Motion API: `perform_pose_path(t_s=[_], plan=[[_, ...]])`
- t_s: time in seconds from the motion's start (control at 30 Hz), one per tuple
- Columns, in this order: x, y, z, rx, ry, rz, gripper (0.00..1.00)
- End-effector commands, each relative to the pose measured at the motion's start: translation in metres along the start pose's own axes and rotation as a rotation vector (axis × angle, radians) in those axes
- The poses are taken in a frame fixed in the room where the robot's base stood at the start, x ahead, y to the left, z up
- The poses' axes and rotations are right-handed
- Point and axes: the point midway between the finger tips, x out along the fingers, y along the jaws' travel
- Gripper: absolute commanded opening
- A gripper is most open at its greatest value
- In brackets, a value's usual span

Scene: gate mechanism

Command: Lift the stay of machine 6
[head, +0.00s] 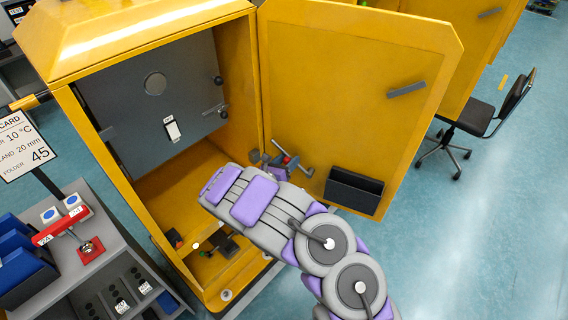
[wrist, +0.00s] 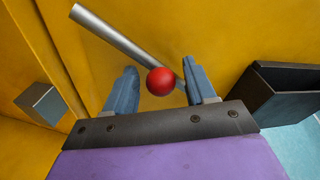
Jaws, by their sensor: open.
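The stay shows in the wrist view as a grey metal rod (wrist: 115,36) with a red ball knob (wrist: 160,81). The rod slants from the upper left down to the right, in front of the yellow door. My gripper (wrist: 159,70) is open, with one blue-grey finger on each side of the red knob. I cannot tell whether either finger touches it. In the head view my gripper (head: 282,164) is at the lower left of the open yellow door (head: 350,90), near its hinge side. A small part of the grey rod (head: 278,147) shows there.
The open yellow cabinet (head: 150,30) has a grey inner panel (head: 150,105). A dark bin (head: 354,190) is fixed to the door right of my gripper. A grey cart (head: 70,265) stands at the left. A black chair (head: 470,118) stands on clear blue floor at the right.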

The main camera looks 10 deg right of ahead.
Motion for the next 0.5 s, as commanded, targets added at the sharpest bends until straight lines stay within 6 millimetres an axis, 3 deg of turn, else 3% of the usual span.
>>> perform_pose_path(t_s=[0.23,0.5], plan=[[-0.024,0.001,0.003,-0.002,-0.003,0.003,0.55],[-0.083,0.002,0.003,-0.005,-0.004,0.004,0.55]])
